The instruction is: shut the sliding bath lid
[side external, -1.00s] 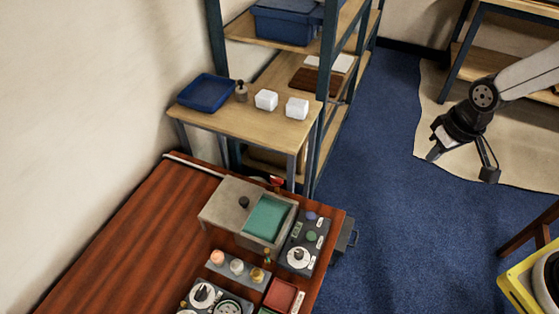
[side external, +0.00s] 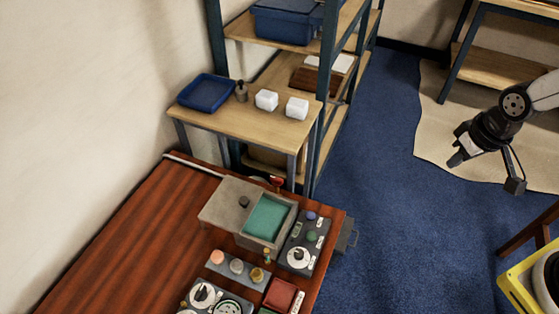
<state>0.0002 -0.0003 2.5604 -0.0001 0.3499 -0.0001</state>
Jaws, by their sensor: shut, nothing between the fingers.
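The bath (side external: 286,222) is a grey box near the far right end of the red-brown table. Its flat grey lid (side external: 228,205) carries a dark round knob (side external: 244,202). The lid lies to the left and leaves the right part of the bath open, where teal liquid (side external: 268,217) shows. My gripper (side external: 455,161) is at the upper right, in the air far to the right of the bath. It is shut and empty, and touches nothing.
A control box (side external: 301,247) with a dial stands right of the bath. A grey rack with several coloured jars (side external: 237,267) is in front. A red-topped item (side external: 277,181) is behind. A wooden shelf (side external: 250,120) stands beyond. The table's left part (side external: 130,240) is clear.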

